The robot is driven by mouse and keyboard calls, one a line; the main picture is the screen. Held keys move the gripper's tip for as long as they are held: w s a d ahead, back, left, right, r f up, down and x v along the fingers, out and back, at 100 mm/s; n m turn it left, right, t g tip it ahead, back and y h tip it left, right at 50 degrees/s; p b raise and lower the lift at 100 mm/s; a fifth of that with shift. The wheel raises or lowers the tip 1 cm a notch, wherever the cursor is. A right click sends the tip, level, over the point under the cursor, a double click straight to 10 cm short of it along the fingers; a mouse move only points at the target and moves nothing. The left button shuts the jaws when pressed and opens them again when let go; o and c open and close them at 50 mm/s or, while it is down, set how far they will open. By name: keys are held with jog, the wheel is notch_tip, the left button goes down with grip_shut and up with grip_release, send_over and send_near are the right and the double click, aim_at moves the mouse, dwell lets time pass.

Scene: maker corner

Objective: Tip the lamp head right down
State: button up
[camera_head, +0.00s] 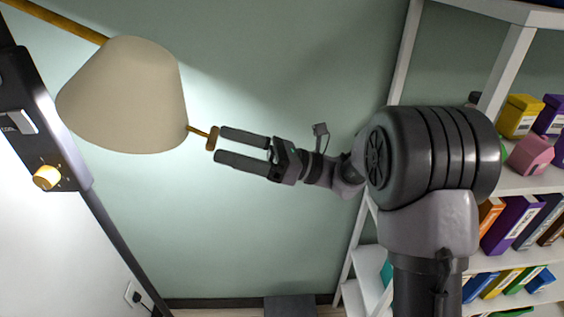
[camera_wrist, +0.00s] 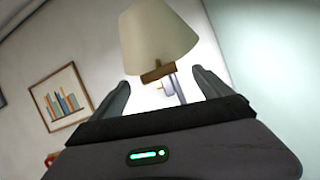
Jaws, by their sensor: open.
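The lamp head (camera_head: 125,100) is a cream shade at the upper left of the head view, on a brass arm (camera_head: 62,20). A short brass rod with a small crossbar handle (camera_head: 212,138) sticks out from the shade toward my gripper. My gripper (camera_head: 219,147) is open, with its fingertips right by the handle, one finger above and one below. Whether they touch it cannot be told. In the wrist view the shade (camera_wrist: 157,38) and the brown handle (camera_wrist: 157,73) appear ahead, between the two fingers (camera_wrist: 163,82).
A black panel with a yellow knob (camera_head: 46,177) is at the left. White shelves (camera_head: 520,183) with books and boxes stand at the right. A framed picture (camera_wrist: 58,98) hangs on the wall in the wrist view. The green wall area below my gripper is clear.

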jog(key=b+v, duration=0.2)
jog(key=v, duration=1)
jog(key=shift+b, duration=0.3)
jog(key=s+a+f+n+g+h+b, duration=0.25)
jog(key=s+f+n+h+b, duration=0.3)
jog(key=s+f, duration=0.4)
jog(key=s+a+f+n+g+h+b, duration=0.1)
jog(key=s+a+f+n+h+b, duration=0.35)
jog(key=s, duration=0.75)
jog(key=d+f+n+t+h+b, duration=0.6)
jog(key=d+f+t+h, duration=0.2)
jog(key=d+f+h, duration=0.2)
jog(key=shift+s+d+f+b, duration=0.3)
jog(key=shift+d+f, duration=0.35)
jog(key=shift+f, duration=0.05)
